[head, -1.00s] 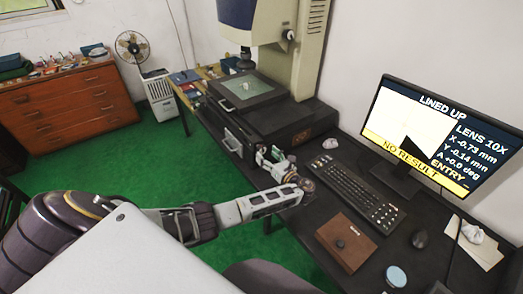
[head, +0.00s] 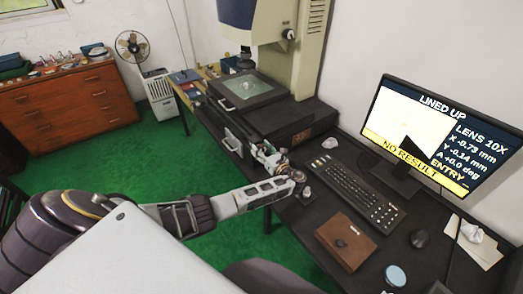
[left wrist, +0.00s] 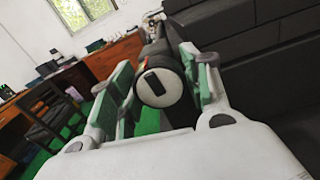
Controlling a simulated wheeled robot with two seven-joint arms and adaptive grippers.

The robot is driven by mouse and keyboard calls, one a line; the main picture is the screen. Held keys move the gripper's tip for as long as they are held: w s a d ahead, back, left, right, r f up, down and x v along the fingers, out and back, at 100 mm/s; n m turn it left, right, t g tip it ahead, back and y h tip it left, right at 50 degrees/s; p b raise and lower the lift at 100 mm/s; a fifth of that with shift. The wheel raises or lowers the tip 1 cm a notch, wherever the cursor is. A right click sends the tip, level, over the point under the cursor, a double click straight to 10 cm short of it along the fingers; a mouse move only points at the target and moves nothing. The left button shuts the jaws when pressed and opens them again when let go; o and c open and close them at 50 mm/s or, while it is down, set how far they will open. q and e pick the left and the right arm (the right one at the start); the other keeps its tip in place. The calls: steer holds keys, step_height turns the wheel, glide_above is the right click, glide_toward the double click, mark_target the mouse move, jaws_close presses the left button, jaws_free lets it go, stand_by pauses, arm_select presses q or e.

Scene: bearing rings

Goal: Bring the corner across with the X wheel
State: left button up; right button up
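My left gripper (head: 266,154) is at the front side of the measuring machine's stage (head: 247,88). In the left wrist view its two fingers (left wrist: 158,75) stand open on either side of a round wheel (left wrist: 157,87) with a pale face and black mark. I cannot tell whether the fingers touch it. In the head view the gripper hides the wheel. The monitor (head: 440,135) shows a dark corner low in a white field, with "LINED UP", "LENS 10X", X -0.73 mm, Y -0.14 mm, A +0.0 deg and "NO RESULT". My right gripper is not in view.
A keyboard (head: 355,190), a brown box (head: 346,241), a mouse (head: 419,239) and a pale blue round item (head: 396,276) lie on the black desk to the right. The machine's column (head: 305,45) rises behind the stage. Green floor (head: 150,160) lies left of the desk.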

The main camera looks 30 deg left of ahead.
arm_select(q)
steer(key=c, duration=0.5)
steer(key=shift+n+b, duration=0.4)
steer(key=shift+n, duration=2.4)
steer(key=o, duration=1)
steer(key=shift+o, duration=0.2)
steer(key=v, duration=1.2)
